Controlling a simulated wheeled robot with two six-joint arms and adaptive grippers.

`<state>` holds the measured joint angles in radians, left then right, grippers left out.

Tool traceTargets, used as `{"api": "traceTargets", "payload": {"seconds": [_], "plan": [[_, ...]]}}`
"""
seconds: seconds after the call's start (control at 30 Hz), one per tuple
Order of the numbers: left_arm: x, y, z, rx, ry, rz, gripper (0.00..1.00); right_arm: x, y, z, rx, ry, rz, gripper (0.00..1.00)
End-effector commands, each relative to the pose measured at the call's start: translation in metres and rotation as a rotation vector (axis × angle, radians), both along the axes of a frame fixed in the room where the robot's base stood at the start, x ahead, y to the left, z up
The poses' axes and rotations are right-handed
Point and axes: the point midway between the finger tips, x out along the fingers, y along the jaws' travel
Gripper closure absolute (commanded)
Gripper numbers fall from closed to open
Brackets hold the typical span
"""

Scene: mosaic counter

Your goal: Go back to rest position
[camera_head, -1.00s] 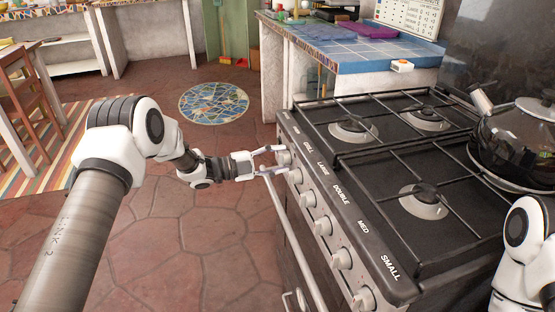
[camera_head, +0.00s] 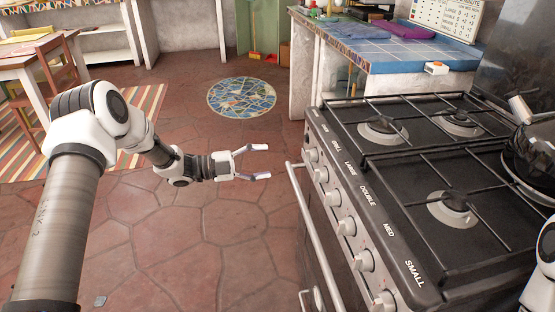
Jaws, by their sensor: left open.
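My left gripper (camera_head: 262,162) is open and empty. It hangs over the red tiled floor (camera_head: 200,235), to the left of the stove (camera_head: 400,180) and apart from it. The stove's row of knobs (camera_head: 334,199) faces the gripper across a gap. Only a white part of my right arm shows at the right edge. My right gripper is out of the picture.
The oven handle (camera_head: 318,240) juts out along the stove's front. A dark pot (camera_head: 535,150) stands at the stove's right. Behind it is a blue tiled counter (camera_head: 400,58). A round mosaic (camera_head: 242,97) lies on the floor. A wooden chair (camera_head: 52,70) stands at left.

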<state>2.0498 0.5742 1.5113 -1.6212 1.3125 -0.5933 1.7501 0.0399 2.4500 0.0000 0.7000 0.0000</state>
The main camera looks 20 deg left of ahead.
Motion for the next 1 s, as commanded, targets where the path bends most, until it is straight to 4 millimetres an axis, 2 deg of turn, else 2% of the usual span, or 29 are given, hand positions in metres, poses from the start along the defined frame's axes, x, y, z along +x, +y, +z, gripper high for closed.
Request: {"api": "traceTargets", "payload": {"seconds": [0.47, 0.57, 0.67, 0.77, 0.8, 0.87, 0.9, 0.97, 1.0], "plan": [[-0.001, 0.0, -0.001, -0.001, 0.005, 0.001, 0.37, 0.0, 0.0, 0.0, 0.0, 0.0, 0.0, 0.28], [-0.001, -0.011, -0.014, -0.033, 0.078, 0.035, 0.37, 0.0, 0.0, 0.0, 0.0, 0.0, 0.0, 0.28], [-0.005, -0.034, -0.051, -0.112, 0.283, 0.134, 0.37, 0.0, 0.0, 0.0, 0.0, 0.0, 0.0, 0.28], [-0.025, -0.059, -0.11, -0.196, 0.581, 0.295, 0.37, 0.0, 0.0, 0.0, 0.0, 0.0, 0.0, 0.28], [-0.038, -0.066, -0.134, -0.221, 0.701, 0.365, 0.37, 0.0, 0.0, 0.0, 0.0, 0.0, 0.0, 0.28], [-0.062, -0.074, -0.168, -0.246, 0.868, 0.471, 0.37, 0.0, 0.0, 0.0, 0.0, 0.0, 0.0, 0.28], [-0.081, -0.078, -0.189, -0.256, 0.975, 0.543, 0.37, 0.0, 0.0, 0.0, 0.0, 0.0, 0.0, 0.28], [-0.112, -0.082, -0.217, -0.266, 1.122, 0.652, 0.37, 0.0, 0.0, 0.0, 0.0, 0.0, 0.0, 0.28], [-0.134, -0.083, -0.234, -0.266, 1.214, 0.726, 0.37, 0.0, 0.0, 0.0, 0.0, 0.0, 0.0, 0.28]]}}
